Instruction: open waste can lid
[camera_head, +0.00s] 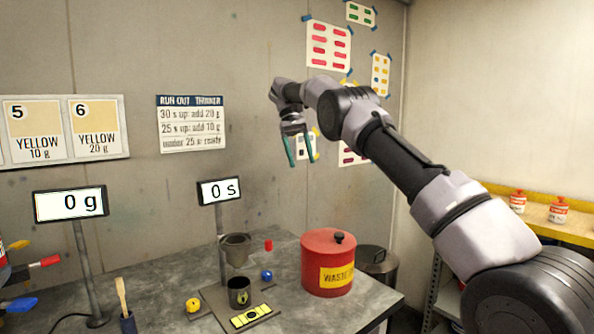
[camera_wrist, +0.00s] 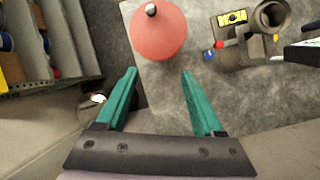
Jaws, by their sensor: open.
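The waste can (camera_head: 325,275) is a red cylinder with a yellow "WASTE" label, standing upright on the grey bench near its right edge. My gripper (camera_head: 302,164) is open and empty, with teal fingers pointing down, well above the bench and the can. In the wrist view my gripper (camera_wrist: 160,75) lies just below the can.
A flow cup on a stand (camera_head: 235,250) with a dark cup (camera_head: 239,293) beneath stands left of the can. Blue (camera_head: 266,275) and yellow (camera_head: 193,305) knobs are nearby. A dark metal bin (camera_head: 380,262) is behind right. A yellow-topped shelf (camera_head: 540,215) is farther right.

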